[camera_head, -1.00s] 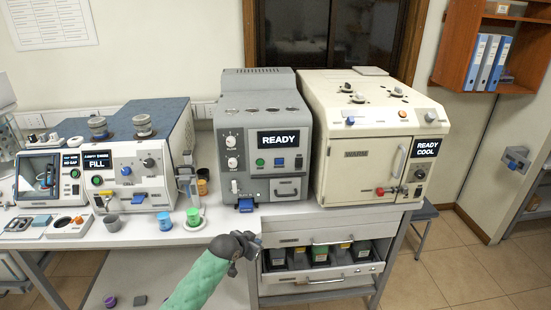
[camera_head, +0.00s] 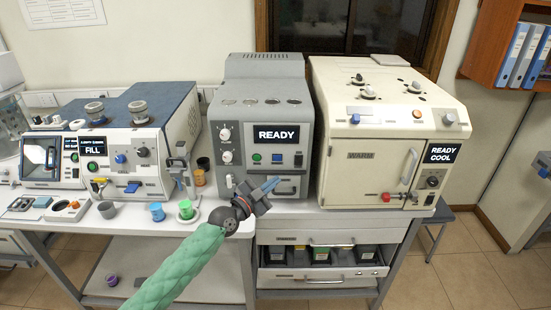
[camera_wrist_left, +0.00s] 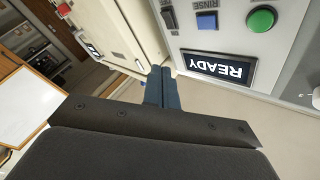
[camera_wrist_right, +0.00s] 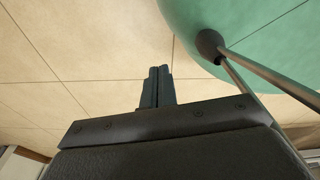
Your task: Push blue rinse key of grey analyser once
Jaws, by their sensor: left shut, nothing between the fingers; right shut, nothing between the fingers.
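The grey analyser (camera_head: 265,100) stands on the bench with its display reading READY. Its blue rinse key (camera_head: 277,158) sits below the display, between a green button and a dark key. The left wrist view shows the rinse key (camera_wrist_left: 207,21), labelled RINSE, beside the green button (camera_wrist_left: 261,18). My left gripper (camera_head: 270,185) is shut and empty, in front of the analyser's lower front, below the rinse key in the picture. In the left wrist view its closed fingers (camera_wrist_left: 162,88) appear apart from the key. My right gripper (camera_wrist_right: 157,87) is shut and empty over the tiled floor.
A cream oven-like machine (camera_head: 375,120) stands right of the analyser. A blue-topped machine (camera_head: 120,155) with a FILL display stands left. Small blue (camera_head: 157,211) and green (camera_head: 186,208) cups sit near the bench's front edge. An open drawer (camera_head: 320,272) lies below.

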